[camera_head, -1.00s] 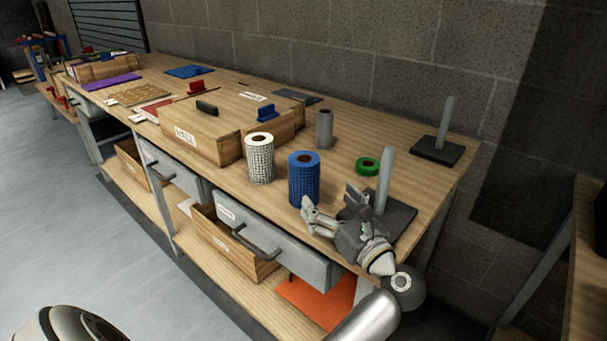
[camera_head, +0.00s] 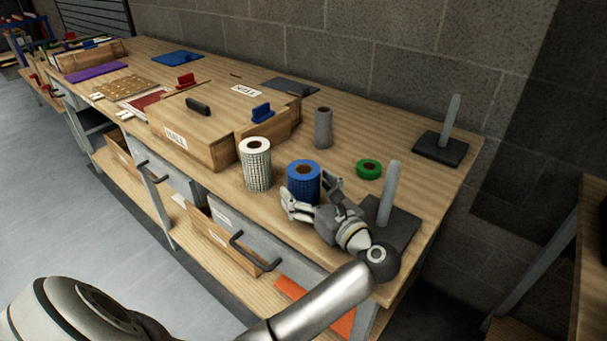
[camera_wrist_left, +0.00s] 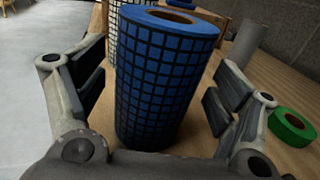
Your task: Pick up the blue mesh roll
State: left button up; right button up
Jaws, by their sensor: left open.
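The blue mesh roll (camera_head: 303,172) stands upright on the workbench, blue with a dark grid and a brown core. My left gripper (camera_head: 311,194) is open in front of it, at the near side, and hides its lower part in the head view. In the left wrist view the blue mesh roll (camera_wrist_left: 165,75) fills the middle, with one finger on each side. A gap shows between the roll and the right finger; at the left finger I cannot tell whether they touch. My right gripper is not in view.
A white mesh roll (camera_head: 256,165) stands close left of the blue one. A grey roll (camera_head: 323,128) stands behind, a green tape roll (camera_head: 369,169) to the right. A post on a dark base (camera_head: 405,226) stands close to my left gripper. A wooden box (camera_head: 205,150) is further left.

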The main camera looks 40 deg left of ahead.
pick_arm(q)
jog(key=shift+f+x, duration=0.25)
jog(key=shift+x, duration=0.8)
jog(key=shift+s+d+r, duration=0.15)
jog(key=shift+s+d, duration=0.05)
jog(key=shift+s, duration=0.05)
jog(key=shift+s+d+r, duration=0.1)
jog(key=shift+d, duration=0.1)
jog(key=shift+c, duration=0.9)
jog(key=shift+a, duration=0.15)
jog(key=c, duration=1.1)
